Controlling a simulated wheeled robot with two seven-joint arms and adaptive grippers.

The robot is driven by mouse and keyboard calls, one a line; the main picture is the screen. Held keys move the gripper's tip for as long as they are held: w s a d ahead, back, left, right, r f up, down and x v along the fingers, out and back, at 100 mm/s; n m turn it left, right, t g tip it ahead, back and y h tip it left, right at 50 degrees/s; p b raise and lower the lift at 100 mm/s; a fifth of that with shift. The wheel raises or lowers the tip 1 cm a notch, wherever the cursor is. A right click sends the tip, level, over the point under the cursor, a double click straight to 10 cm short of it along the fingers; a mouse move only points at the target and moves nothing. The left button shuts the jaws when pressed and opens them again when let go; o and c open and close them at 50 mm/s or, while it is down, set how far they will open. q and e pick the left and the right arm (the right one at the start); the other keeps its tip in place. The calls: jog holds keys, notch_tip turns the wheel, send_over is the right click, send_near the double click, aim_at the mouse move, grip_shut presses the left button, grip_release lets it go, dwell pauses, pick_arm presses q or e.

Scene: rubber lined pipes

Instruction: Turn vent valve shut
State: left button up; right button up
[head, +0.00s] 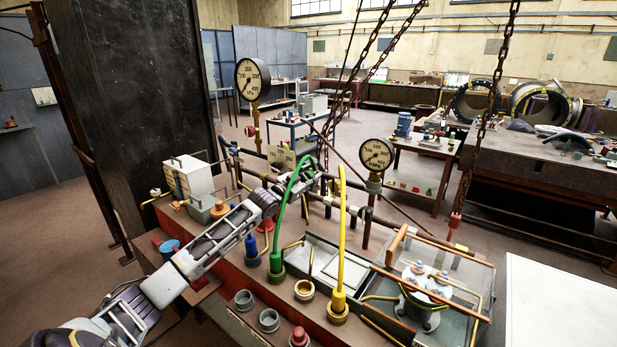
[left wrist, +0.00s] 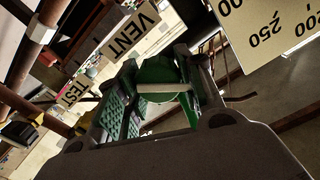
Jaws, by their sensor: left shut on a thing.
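My left gripper (head: 310,174) reaches across the bench to the pipe rack, behind the arched green hose in the head view. In the left wrist view, the fingers (left wrist: 160,95) are closed around a green part (left wrist: 158,72) with a pale bar across it. It sits beside the VENT sign (left wrist: 131,36), and I take it as the vent valve's handle. The fingers hide much of it, and its turn angle cannot be told. My right gripper is not in view.
A green hose (head: 279,222) and a yellow hose (head: 342,235) stand up from the bench close to my left arm. Gauges (head: 376,154) (head: 252,79) rise from the pipes. Chains (head: 490,110) hang at the right. A TEST sign (left wrist: 76,88) is near the VENT sign.

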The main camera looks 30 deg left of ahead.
pick_arm(q)
jog(key=m+p, duration=0.1)
jog(key=m, duration=0.4)
jog(key=shift+d+m, duration=0.1)
jog(key=shift+m, duration=0.2)
jog(key=m+p, duration=0.1)
jog(key=m, duration=0.2)
jog(key=shift+f+m, duration=0.15)
jog(key=shift+m, duration=0.65)
jog(key=o, duration=1)
jog(key=shift+s, duration=0.1)
jog(key=shift+s, duration=0.15)
